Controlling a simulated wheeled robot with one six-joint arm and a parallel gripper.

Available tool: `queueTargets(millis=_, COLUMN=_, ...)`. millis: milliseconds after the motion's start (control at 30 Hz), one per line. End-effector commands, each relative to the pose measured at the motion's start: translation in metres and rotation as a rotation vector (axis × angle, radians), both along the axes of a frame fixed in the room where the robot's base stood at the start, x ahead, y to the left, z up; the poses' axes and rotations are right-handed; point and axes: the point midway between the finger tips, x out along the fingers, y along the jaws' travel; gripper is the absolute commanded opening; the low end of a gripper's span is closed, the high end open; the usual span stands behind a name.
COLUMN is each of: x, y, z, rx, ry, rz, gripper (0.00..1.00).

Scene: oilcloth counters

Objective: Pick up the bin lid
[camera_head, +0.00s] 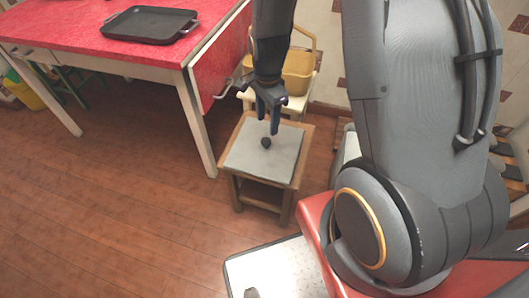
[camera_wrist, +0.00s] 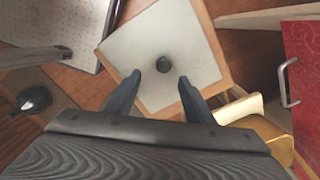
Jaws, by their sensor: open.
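What looks like the bin lid (camera_head: 255,160) is a pale grey square panel with a small dark round knob (camera_head: 265,143). It lies flat on a low wooden stand (camera_head: 258,196). The lid also shows in the wrist view (camera_wrist: 190,45), with its knob (camera_wrist: 162,64) at the middle. My gripper (camera_head: 272,130) points down above the lid. In the wrist view its two fingers (camera_wrist: 160,78) are apart, and the knob appears just beyond and between the tips. The gap in height between the tips and the knob is hard to judge. Nothing is held.
A red-topped table (camera_head: 60,27) with a black tray (camera_head: 150,25) stands at the left; its hanging red flap and metal handle are close to the stand. A yellow basket (camera_head: 297,75) sits behind the stand. A pale speckled surface (camera_head: 275,272) is in front. Wooden floor is clear at left.

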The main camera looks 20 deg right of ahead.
Motion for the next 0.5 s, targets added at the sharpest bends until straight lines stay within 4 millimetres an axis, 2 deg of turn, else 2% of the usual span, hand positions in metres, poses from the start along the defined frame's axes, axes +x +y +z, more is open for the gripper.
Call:
queueTargets(millis=33, x=0.004, y=0.0, z=-0.012, rx=0.0, ry=0.001, rz=-0.037, gripper=0.48)
queueTargets(millis=200, x=0.008, y=0.0, z=-0.029, rx=0.0, ry=0.001, rz=-0.092, gripper=0.48)
queueTargets(millis=500, x=0.008, y=0.0, z=-0.06, rx=0.0, ry=0.001, rz=-0.091, gripper=0.48)
